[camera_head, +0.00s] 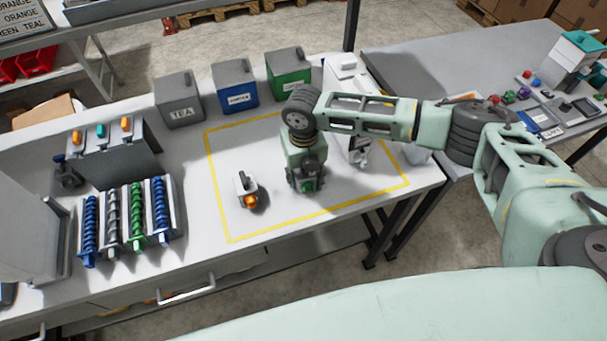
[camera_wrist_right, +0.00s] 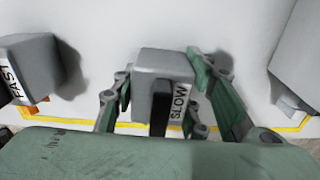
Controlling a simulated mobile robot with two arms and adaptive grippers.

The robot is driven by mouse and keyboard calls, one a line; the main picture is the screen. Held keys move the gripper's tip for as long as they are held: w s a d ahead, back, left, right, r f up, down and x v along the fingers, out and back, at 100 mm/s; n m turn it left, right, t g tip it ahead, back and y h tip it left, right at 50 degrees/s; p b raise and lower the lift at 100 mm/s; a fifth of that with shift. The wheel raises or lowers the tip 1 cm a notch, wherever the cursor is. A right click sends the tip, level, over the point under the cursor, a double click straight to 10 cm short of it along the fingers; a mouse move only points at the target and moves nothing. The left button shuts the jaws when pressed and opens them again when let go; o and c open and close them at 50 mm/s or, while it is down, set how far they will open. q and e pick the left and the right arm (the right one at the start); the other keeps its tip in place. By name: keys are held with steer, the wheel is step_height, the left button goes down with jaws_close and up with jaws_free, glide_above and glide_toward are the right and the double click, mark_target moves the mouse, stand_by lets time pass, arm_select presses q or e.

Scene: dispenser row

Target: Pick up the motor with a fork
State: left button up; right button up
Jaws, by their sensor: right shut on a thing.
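My right gripper (camera_head: 306,178) points down over the yellow-outlined area of the table. In the right wrist view its fingers (camera_wrist_right: 163,92) are shut around a grey box-shaped motor labelled SLOW (camera_wrist_right: 165,63). A dark upright bar shows on this motor's near side; its coupling shape is not clear. A second grey motor (camera_head: 241,184), with an orange part, stands to the left; in the wrist view it is labelled FAST (camera_wrist_right: 38,65). A third grey unit (camera_wrist_right: 303,50) stands at the right, and also shows partly behind my arm in the head view (camera_head: 359,153). My left gripper is not in view.
Three bins, grey (camera_head: 180,100), blue (camera_head: 235,85) and green (camera_head: 289,76), stand along the back. Several spiral augers (camera_head: 137,217) and a rack with orange and teal parts (camera_head: 112,160) are at the left. Clear table lies around the FAST motor.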

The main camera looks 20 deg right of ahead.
jaws_close()
steer(key=shift+r, duration=0.2)
steer(key=shift+r, duration=0.2)
steer(key=r, duration=0.1)
steer(key=r+b, duration=0.2)
steer(key=shift+s+d+r, duration=0.2)
steer(key=shift+d+r, duration=0.1)
steer(key=shift+d, duration=0.05)
steer(key=s+d+r+b, duration=0.2)
steer(key=s+d+r, duration=0.4)
steer(key=s+d, duration=0.1)
steer(key=shift+s+d+r+b, duration=0.3)
steer(key=shift+d+r+b, duration=0.05)
steer(key=shift+r+b, duration=0.05)
